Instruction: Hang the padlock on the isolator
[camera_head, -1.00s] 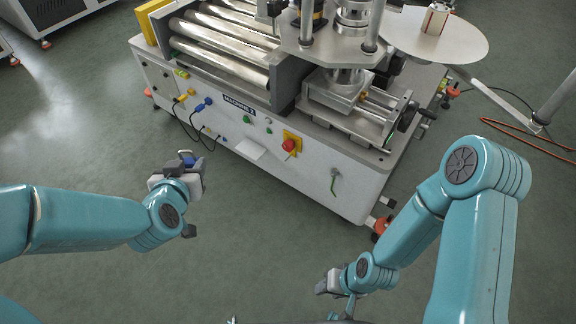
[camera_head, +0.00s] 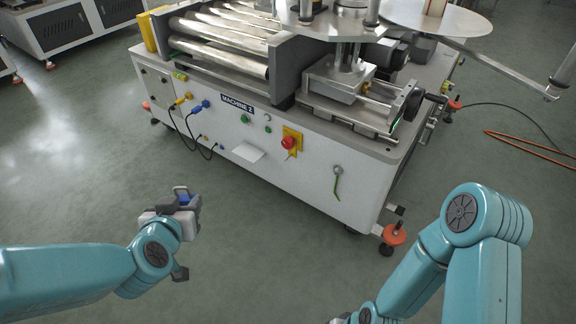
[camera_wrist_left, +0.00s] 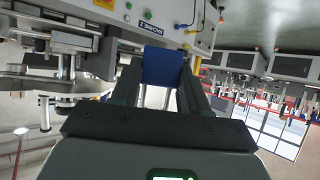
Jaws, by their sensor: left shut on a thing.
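My left gripper (camera_head: 182,198) is shut on the blue padlock (camera_head: 184,197), in front of the machine and apart from it. In the left wrist view the padlock's blue body (camera_wrist_left: 162,66) sits between the two dark fingers; I cannot make out its shackle. The isolator (camera_head: 289,142), a red knob on a yellow plate, is on the machine's front panel, up and right of my left gripper. My right gripper (camera_head: 340,321) is mostly cut off by the bottom edge, and its fingers cannot be made out.
The machine (camera_head: 300,175) has rollers on top and blue and yellow plugs with looping black cables (camera_head: 192,135) left of the isolator. A white shelf-like piece (camera_head: 249,152) is on the panel. An orange foot (camera_head: 394,235) juts out at the right corner. The floor in front is clear.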

